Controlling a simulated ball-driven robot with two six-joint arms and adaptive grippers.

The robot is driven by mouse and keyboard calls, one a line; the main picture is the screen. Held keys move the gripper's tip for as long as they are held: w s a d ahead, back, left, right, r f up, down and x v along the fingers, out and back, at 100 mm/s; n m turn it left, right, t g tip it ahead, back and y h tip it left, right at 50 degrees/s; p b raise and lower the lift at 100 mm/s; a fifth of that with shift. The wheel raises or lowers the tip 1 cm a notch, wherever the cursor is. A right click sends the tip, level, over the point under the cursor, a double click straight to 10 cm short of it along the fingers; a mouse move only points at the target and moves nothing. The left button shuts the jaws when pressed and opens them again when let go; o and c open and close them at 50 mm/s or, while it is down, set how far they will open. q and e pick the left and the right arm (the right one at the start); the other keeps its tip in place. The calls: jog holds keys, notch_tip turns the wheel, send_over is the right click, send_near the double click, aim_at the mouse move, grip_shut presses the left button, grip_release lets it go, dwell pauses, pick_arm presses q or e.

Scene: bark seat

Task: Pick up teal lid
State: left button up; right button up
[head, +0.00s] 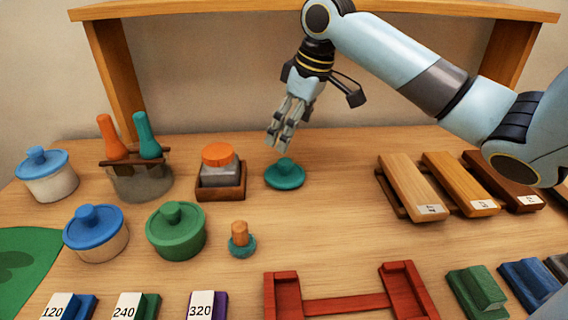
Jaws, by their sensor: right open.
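The teal lid (285,176) is a round disc with a small knob on top. It lies on the wooden table (330,240) near the middle, right of the orange-capped jar. My right gripper (279,142) is just above the lid in the picture, pointing down, with its fingers close to the knob. It is open, with nothing seen between the fingers. Whether a fingertip touches the knob cannot be told. My left gripper is not in view.
The orange-capped jar (220,164) stands close left of the lid. A small peg (241,238) and a green pot (176,232) stand in front. Wooden blocks (412,187) are at right, and a red frame (345,303) at front. A shelf (440,10) spans above.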

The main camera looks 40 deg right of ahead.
aim_at(286, 161)
jog(key=x, duration=0.4)
jog(key=shift+a+f, duration=0.15)
jog(key=shift+f, duration=0.2)
jog(key=f, duration=0.4)
jog(key=shift+a+f, duration=0.2)
jog(key=shift+w+f+b, duration=0.15)
jog(key=shift+f+b, duration=0.15)
jog(key=shift+f, duration=0.2)
jog(key=c, duration=1)
